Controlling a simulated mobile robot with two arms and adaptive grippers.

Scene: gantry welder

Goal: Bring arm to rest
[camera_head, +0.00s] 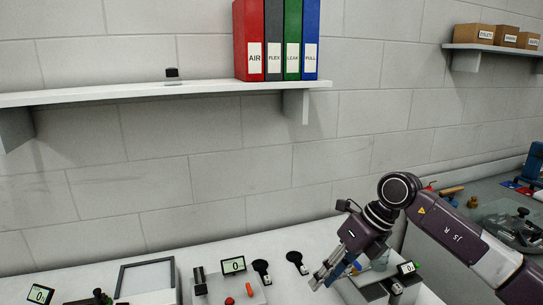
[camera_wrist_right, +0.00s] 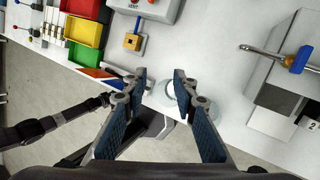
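My right arm comes in from the right in the head view. Its gripper (camera_head: 326,275) points down and left above the bench and the wall side. In the right wrist view the two fingers of this gripper (camera_wrist_right: 158,82) stand apart with a clear gap and hold nothing. A round whitish, clear-looking item (camera_wrist_right: 172,98) shows beyond the fingertips, on or over the white bench. My left gripper does not show in the head view. A dark jointed part at the left of the wrist view cannot be identified for certain.
The white bench (camera_head: 210,262) carries several small devices with displays, including one (camera_head: 233,265) in the middle. A shelf (camera_head: 140,92) above holds several binders (camera_head: 278,40). In the wrist view, red (camera_wrist_right: 84,30), yellow and green bins and a grey box (camera_wrist_right: 148,8) lie near the gripper.

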